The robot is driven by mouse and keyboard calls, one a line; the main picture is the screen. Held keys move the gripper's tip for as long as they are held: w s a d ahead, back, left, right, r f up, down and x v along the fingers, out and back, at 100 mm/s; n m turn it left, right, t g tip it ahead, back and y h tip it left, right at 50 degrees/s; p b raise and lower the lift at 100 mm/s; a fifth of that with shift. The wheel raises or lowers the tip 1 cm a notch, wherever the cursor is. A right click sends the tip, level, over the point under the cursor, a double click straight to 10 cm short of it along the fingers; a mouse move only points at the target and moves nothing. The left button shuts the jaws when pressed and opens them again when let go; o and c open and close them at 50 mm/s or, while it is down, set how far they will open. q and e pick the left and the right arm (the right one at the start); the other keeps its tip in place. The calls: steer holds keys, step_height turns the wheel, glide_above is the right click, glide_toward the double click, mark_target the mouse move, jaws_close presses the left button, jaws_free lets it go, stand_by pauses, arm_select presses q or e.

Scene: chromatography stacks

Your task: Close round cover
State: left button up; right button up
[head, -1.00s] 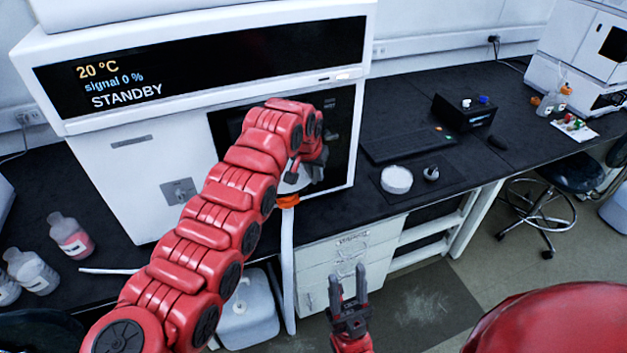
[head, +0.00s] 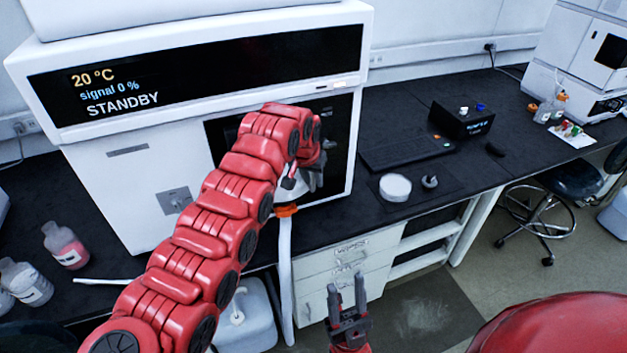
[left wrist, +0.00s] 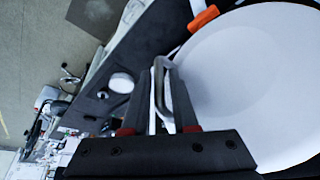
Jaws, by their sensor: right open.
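The round cover (left wrist: 265,80) is a large pale disc filling the right of the left wrist view. A bent grey metal handle (left wrist: 162,88) stands by its edge, between the fingers of my left gripper (left wrist: 160,80). I cannot tell whether the fingers press on the handle. In the head view my left gripper (head: 308,172) is at the dark front opening of the white instrument (head: 125,185), largely hidden by my arm, and so is the cover. My right gripper (head: 347,292) is open and empty, low in front of the drawers.
An orange ring (head: 286,210) with a white hose hangs below my left gripper. A white round container (head: 395,187) and a keyboard (head: 405,148) lie on the black bench to the right. Bottles (head: 65,246) stand at left. A stool (head: 563,190) stands at right.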

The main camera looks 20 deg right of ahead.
arm_select(q)
steer(key=b+v, duration=0.4)
steer(key=v, duration=1.2)
steer(key=shift+s+r, duration=0.25)
steer(key=shift+r, duration=0.1)
steer(key=shift+a, duration=0.2)
